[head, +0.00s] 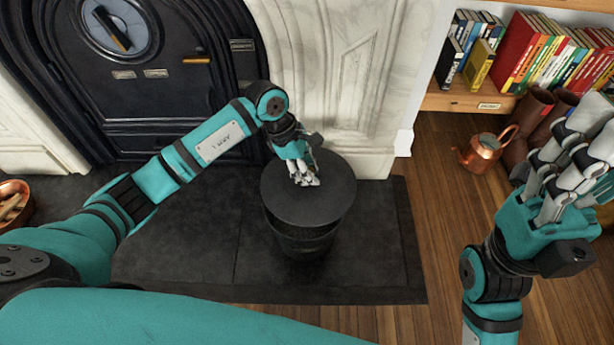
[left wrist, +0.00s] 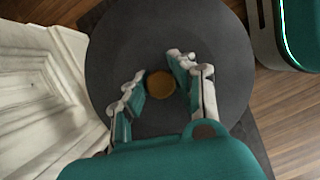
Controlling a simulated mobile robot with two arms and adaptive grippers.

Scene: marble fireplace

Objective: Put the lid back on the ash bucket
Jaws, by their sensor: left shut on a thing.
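The ash bucket (head: 302,241) is dark and stands upright on the black hearth slab. I cannot tell whether lid and bucket touch. My left gripper (head: 306,181) is above the lid, its fingers closed in on the lid's knob. In the left wrist view the gripper (left wrist: 160,88) has its fingers on both sides of the round brass knob (left wrist: 160,85), at the middle of the lid (left wrist: 215,55). My right gripper (head: 582,150) is at the right, fingers apart and empty.
A black stove door (head: 150,100) and white marble surround (head: 345,75) stand behind the bucket. A copper kettle (head: 484,150), brown boots (head: 530,110) and a bookshelf (head: 470,101) are at the right. A copper bowl (head: 12,205) is at the far left.

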